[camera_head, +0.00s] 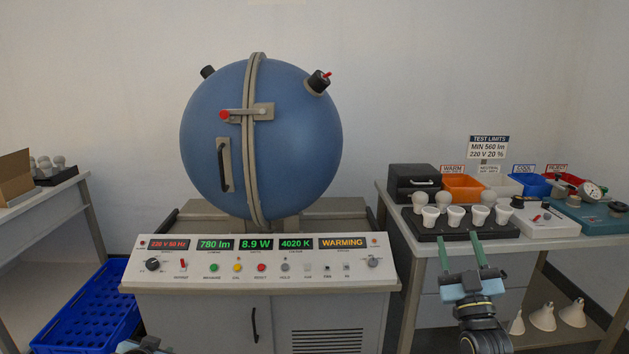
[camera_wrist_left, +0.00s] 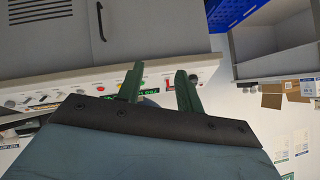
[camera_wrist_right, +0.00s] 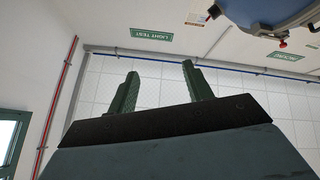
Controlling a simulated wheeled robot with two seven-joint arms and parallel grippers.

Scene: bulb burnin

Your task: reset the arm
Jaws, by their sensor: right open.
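My right gripper (camera_head: 473,250) shows in the head view in front of the right-hand bench, its green fingers pointing up and apart. In the right wrist view (camera_wrist_right: 160,80) the fingers are spread with nothing between them. My left gripper is mostly cut off at the bottom edge of the head view, left of centre. In the left wrist view its fingers (camera_wrist_left: 160,82) stand apart and empty, with the console panel behind them.
A blue sphere (camera_head: 225,130) stands behind the console (camera_head: 260,276), whose display reads WARMING. The right bench holds a black tray (camera_head: 440,233) of bulbs and white cups, an orange bin (camera_head: 463,188) and gauges. A blue crate (camera_head: 75,318) is at lower left.

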